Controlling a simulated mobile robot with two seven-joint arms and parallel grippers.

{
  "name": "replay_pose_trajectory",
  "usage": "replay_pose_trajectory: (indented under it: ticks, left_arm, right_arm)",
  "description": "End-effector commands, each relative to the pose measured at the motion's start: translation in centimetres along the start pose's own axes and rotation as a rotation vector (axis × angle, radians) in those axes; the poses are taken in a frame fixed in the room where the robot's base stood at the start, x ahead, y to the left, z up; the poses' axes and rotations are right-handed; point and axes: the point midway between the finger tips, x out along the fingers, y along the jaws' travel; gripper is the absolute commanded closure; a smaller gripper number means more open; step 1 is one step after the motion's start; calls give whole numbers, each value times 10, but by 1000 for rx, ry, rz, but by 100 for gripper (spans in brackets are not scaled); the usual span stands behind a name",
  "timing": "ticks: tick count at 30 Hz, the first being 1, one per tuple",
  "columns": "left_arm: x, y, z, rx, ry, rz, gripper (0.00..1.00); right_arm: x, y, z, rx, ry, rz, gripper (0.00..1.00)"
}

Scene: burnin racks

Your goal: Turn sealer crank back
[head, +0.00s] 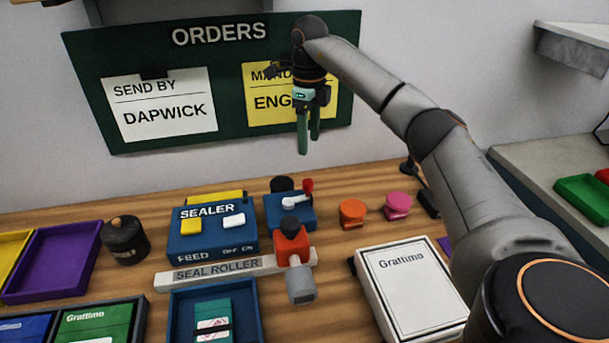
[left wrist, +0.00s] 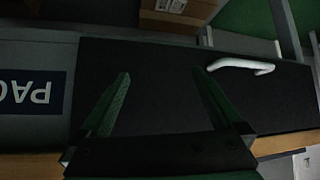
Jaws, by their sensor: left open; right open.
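The sealer (head: 212,235) is a blue box on the wooden bench, with a yellow and a white block on its top. To its right, a smaller blue housing (head: 275,215) carries a pale crank lever (head: 293,202) ending in a red upright knob (head: 307,187). In front are the grey seal roller bar (head: 215,270) and a red block (head: 292,248) with a black knob and grey cylinder. My right gripper (head: 309,144) hangs fingers-down above the crank, clear of it, open and empty. My left gripper (left wrist: 163,76) is open and empty, seen only in the left wrist view.
Orange (head: 352,212) and pink (head: 397,205) round pieces stand right of the crank. A white Grattimo box (head: 408,290) lies in front of them. A dark jar (head: 124,242) stands left. A white handle (left wrist: 240,66) on a black panel (left wrist: 165,60) is near my left gripper.

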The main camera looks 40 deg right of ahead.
Motion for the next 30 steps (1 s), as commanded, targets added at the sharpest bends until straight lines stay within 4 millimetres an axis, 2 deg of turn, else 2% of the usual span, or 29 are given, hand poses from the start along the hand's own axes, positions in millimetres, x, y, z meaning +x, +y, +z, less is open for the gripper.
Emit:
replay_pose_trajectory:
  ticks: [9, 15, 21, 30]
  left_arm:
    - [2, 2, 3, 0, -5, 5, 0]
    - [3, 3, 2, 0, -2, 8, 0]
    - [3, 4, 0, 1, 0, 8, 0]
    - [3, 3, 0, 2, 2, 8, 0]
  right_arm:
    - [64, 2, 0, -3, 2, 4, 36]
    - [98, 2, 1, -3, 0, 5, 36]
    - [115, 2, 1, -3, -3, 4, 36]
    - [117, 2, 2, -3, -4, 3, 36]
